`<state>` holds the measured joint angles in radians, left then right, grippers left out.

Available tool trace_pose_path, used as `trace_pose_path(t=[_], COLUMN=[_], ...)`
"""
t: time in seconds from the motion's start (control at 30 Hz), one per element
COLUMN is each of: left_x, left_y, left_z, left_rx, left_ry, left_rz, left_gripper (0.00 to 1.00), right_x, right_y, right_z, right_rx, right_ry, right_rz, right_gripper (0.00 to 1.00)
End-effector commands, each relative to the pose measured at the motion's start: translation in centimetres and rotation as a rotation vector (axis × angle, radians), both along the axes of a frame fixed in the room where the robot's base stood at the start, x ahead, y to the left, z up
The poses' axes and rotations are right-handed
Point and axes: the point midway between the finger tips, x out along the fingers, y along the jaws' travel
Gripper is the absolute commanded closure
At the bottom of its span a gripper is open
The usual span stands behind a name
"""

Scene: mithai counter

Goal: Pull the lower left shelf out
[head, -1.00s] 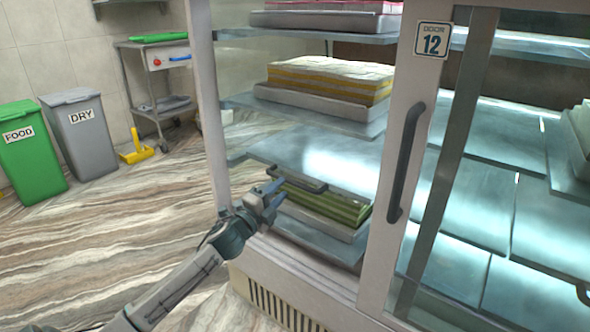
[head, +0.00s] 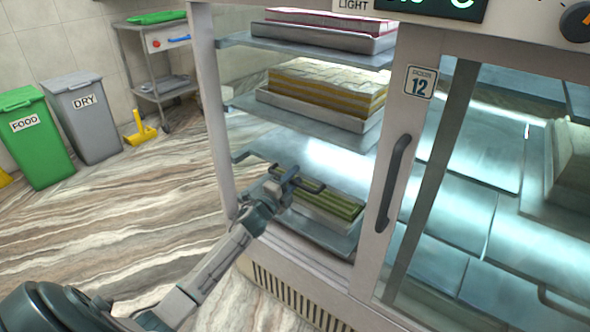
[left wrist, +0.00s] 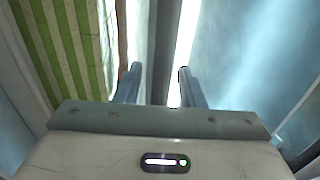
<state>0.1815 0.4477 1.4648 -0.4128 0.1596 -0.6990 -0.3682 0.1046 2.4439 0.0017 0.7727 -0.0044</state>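The lower left shelf (head: 325,160) is a bare grey metal plate inside the display case, below the shelf with the yellow layered sweets. A dark bar handle (head: 313,187) runs along its front edge. My left gripper (head: 287,178) is at this handle, near its left end. In the left wrist view, its two fingers (left wrist: 160,84) stand apart with a dark bar (left wrist: 165,45) between them; whether they touch it is unclear. Green striped sweets (head: 335,204) lie on a tray beneath, and also show in the left wrist view (left wrist: 62,45). My right gripper is out of view.
A white door post with the number 12 sign (head: 420,82) and a dark vertical handle (head: 393,182) stands right of the shelf. The left post (head: 213,110) borders it. Open floor lies left, with green (head: 38,145) and grey (head: 90,125) bins and a trolley (head: 160,60) farther back.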

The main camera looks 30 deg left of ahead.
Motion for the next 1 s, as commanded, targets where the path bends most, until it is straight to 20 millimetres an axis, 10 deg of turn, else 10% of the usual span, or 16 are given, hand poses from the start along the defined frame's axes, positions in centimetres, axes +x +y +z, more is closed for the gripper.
trace_pose_path(t=[0.4, 0.6, 1.0], left_x=[0.70, 0.71, 0.73], left_y=[-0.12, -0.12, 0.72], left_z=[0.07, 0.17, 0.30], left_rx=[-0.001, -0.001, 0.000], left_ry=[0.000, -0.001, -0.004], left_rz=[-0.002, -0.002, -0.003], left_gripper=[0.64, 1.00, 1.00], right_x=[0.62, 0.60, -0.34], right_y=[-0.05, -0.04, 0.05], right_z=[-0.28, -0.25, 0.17], right_rx=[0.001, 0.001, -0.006], right_ry=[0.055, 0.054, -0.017], right_rz=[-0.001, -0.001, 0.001], right_gripper=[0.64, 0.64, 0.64])
